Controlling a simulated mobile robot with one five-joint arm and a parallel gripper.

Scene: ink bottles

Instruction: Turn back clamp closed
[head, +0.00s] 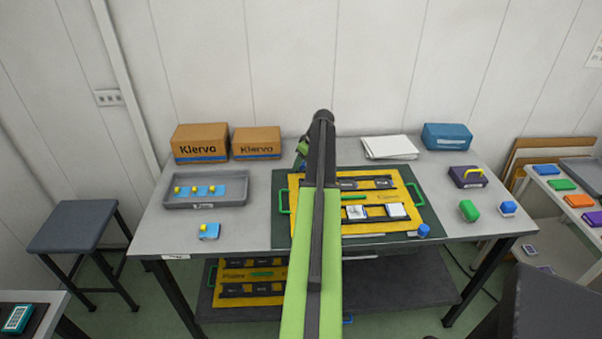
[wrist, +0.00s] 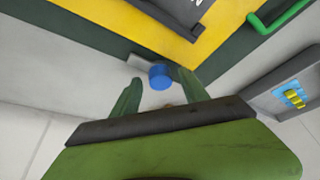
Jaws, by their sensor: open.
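The back clamp shows in the wrist view as a short grey lever (wrist: 138,62) with a round blue knob (wrist: 160,76). The lever lies across the dark green mat's edge, near but apart from the yellow board (wrist: 120,25). My gripper (wrist: 157,82) is open, one green finger on each side of the knob; I cannot tell whether they touch it.
A grey tray (head: 205,206) with blue and yellow pieces stands left of the board. Klervo boxes (head: 200,142) and white sheets (head: 389,147) stand at the back. A blue box (head: 447,136), purple block (head: 467,177) and green bottle (head: 468,210) are at right.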

